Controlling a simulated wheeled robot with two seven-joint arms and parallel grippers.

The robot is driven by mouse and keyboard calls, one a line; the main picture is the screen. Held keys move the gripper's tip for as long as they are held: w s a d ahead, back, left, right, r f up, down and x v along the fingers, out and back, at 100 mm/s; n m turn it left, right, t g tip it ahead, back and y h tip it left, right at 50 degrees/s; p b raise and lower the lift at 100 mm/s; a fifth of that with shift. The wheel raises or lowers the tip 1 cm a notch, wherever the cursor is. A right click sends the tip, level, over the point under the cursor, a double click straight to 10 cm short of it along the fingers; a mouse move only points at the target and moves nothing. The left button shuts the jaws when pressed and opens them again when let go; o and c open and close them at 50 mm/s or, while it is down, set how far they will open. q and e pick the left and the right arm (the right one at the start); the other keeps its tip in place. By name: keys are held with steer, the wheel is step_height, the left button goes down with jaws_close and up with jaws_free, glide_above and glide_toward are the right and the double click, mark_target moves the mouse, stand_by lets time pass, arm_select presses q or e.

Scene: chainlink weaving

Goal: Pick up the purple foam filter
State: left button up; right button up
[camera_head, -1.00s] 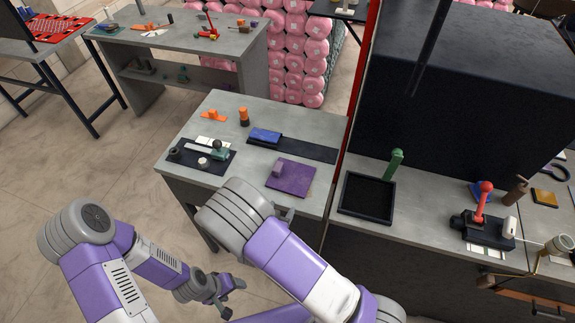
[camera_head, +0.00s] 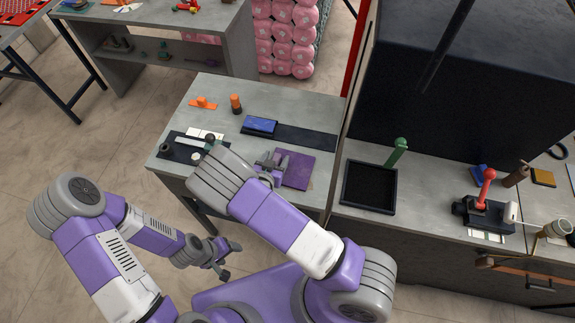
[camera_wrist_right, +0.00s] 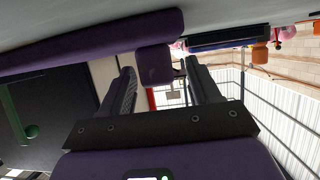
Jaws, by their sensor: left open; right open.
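The purple foam filter (camera_head: 281,157) is a small purple block at the left part of a flat purple mat (camera_head: 300,170) on the grey workbench. My right gripper (camera_head: 271,168) is at the mat's left side, partly covering the filter in the head view. In the right wrist view the filter (camera_wrist_right: 155,64) shows between the tips of the open right gripper (camera_wrist_right: 160,68), with the mat (camera_wrist_right: 90,42) beside it. I cannot tell whether the fingers touch it. My left gripper (camera_head: 231,261) is open and empty, low over the floor.
A black board with small parts (camera_head: 178,153) lies left of my right gripper. A blue block (camera_head: 260,126) sits on a dark strip behind. Orange pieces (camera_head: 235,103) stand at the back. To the right are a black tray (camera_head: 369,187) and a green-handled tool (camera_head: 397,152).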

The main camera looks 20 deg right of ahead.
steer(key=shift+w+d+f, duration=0.1)
steer(key=shift+w+d, duration=0.1)
steer(key=shift+w, duration=0.05)
steer(key=shift+s, duration=0.1)
steer(key=shift+c, duration=0.4)
steer(key=c, duration=1)
